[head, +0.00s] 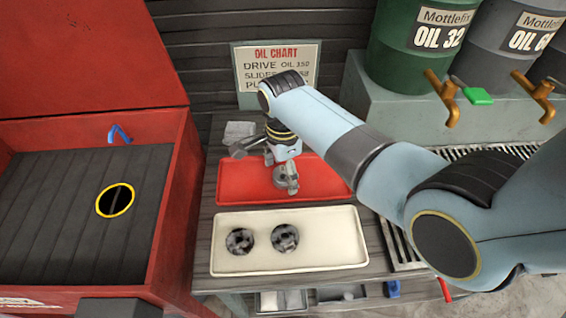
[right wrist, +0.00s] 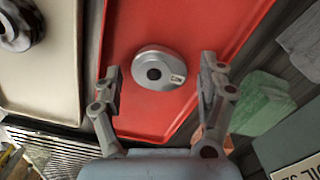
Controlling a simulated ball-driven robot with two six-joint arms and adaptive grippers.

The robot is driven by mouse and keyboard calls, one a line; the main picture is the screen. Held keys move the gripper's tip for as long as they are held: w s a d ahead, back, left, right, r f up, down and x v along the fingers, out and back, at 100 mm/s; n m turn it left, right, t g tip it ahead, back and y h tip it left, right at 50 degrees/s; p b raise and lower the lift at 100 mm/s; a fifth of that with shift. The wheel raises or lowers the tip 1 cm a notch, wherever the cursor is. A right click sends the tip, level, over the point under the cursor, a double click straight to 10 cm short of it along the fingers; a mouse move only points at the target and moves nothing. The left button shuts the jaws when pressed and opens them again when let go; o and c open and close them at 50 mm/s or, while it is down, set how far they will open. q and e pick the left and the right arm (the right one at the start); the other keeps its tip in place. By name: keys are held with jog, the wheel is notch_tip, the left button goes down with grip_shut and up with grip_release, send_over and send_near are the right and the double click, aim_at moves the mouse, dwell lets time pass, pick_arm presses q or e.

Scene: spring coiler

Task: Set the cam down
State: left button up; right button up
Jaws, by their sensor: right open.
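The cam, a silver-grey disc with a dark centre hole and a small pale mark (right wrist: 148,84), lies flat on the red tray (right wrist: 225,18) in the right wrist view. The red tray (head: 225,182) is also in the head view, where I cannot tell the cam clearly from the grey fingers. My right gripper (head: 279,168) points down over the red tray. In the right wrist view it (right wrist: 160,80) is open, with a finger on each side of the cam and a visible gap at both sides. My left gripper is not in view.
A cream tray (head: 330,260) with two dark round parts (head: 285,238) stands in front of the red tray. A red cabinet (head: 170,215) is at left. The oil chart (head: 275,70) and oil drums (head: 420,45) with orange taps (head: 443,95) stand behind.

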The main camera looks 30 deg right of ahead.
notch_tip(320, 180, up, 12)
jog(key=p, duration=0.1)
dwell(0.7)
